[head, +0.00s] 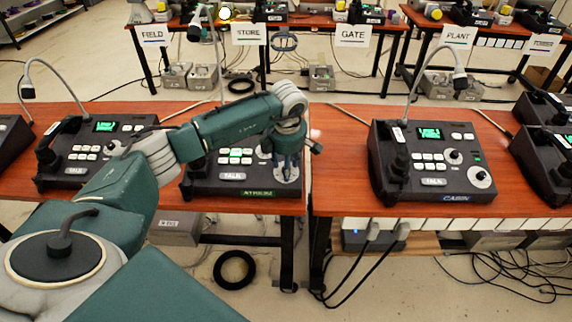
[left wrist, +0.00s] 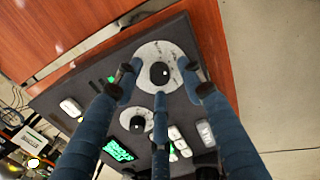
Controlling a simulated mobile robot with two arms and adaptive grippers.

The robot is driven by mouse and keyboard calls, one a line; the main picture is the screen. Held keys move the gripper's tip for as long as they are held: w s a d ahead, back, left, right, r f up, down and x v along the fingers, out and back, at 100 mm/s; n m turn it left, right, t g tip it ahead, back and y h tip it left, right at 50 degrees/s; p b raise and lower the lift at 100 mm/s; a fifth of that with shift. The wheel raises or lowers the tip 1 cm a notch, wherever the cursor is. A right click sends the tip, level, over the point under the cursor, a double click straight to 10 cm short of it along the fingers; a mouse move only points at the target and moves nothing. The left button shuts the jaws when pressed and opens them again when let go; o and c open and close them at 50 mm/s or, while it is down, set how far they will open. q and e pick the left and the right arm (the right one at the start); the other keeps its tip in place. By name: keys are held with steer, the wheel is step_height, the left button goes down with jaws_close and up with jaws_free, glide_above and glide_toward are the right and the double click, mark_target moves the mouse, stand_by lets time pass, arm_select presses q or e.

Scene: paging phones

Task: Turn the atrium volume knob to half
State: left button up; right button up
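The atrium console (head: 230,186), dark with a green ATRIUM label (head: 258,194), stands on the wooden table. My left gripper (head: 288,166) points down over its front right corner. In the left wrist view, a black knob (left wrist: 160,73) sits on a round white dial plate (left wrist: 152,52). The three fingers of my left gripper (left wrist: 160,82) are spread around this knob; whether they touch it I cannot tell. A second black knob (left wrist: 137,123) on a smaller white plate lies beside it, partly behind a finger. Neither view shows which is labelled volume. My right gripper is not in view.
A similar console labelled CABIN (head: 432,175) stands to the right, with a gooseneck microphone (head: 460,79). Another console (head: 95,150) stands to the left, partly behind my arm. The table edge is just in front of the atrium console. Bare wood (head: 335,165) shows between the consoles.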

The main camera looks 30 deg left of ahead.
arm_select(q)
steer(key=shift+f, duration=0.25)
jaws_close()
